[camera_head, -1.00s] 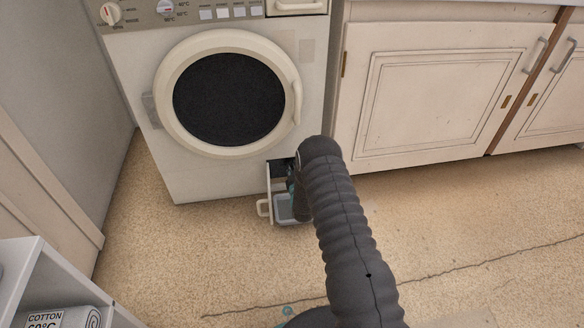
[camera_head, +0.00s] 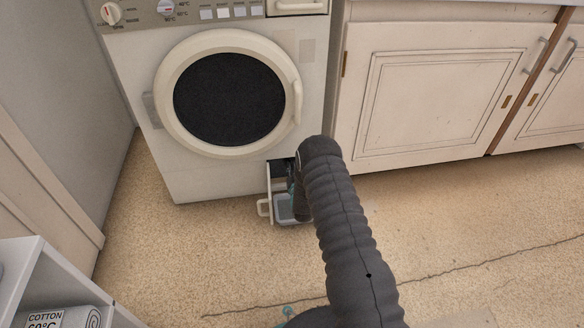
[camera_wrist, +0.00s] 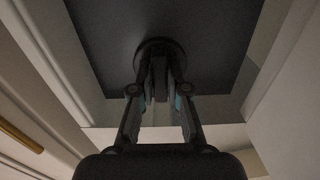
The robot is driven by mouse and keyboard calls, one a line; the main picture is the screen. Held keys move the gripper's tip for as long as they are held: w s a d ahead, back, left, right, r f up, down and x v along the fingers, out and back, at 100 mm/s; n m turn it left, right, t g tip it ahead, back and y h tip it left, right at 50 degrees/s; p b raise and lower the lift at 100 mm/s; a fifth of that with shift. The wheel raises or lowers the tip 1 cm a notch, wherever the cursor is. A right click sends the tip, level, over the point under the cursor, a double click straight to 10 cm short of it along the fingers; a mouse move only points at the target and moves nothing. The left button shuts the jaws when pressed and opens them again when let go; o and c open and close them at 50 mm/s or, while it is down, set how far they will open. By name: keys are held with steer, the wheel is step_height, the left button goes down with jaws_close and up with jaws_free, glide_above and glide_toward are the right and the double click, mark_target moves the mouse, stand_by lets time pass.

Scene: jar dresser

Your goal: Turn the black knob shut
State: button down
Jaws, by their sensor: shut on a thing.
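The black knob (camera_wrist: 158,43) is a dark round disc on a dark panel (camera_wrist: 105,45) in the wrist view. My gripper (camera_wrist: 160,80) has its two fingers close together on the knob, and they cover its lower part. I cannot make out any mark that tells how far the knob is turned. In the head view the knob is hidden. My arm covers most of my gripper there, at the small open compartment low on the right of the white washing machine (camera_head: 215,178).
The compartment's flap (camera_head: 268,185) stands open, with a light grey tray (camera_head: 285,212) below the opening. The round machine door (camera_head: 172,130) is shut. Cream cupboards (camera_head: 430,95) stand to the right. A white shelf unit (camera_head: 75,275) is at lower left. The floor (camera_head: 200,255) between is clear.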

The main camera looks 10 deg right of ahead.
steer(key=c, duration=1.2)
jaws_free()
steer(key=shift+o, duration=0.2)
steer(key=shift+n, duration=0.3)
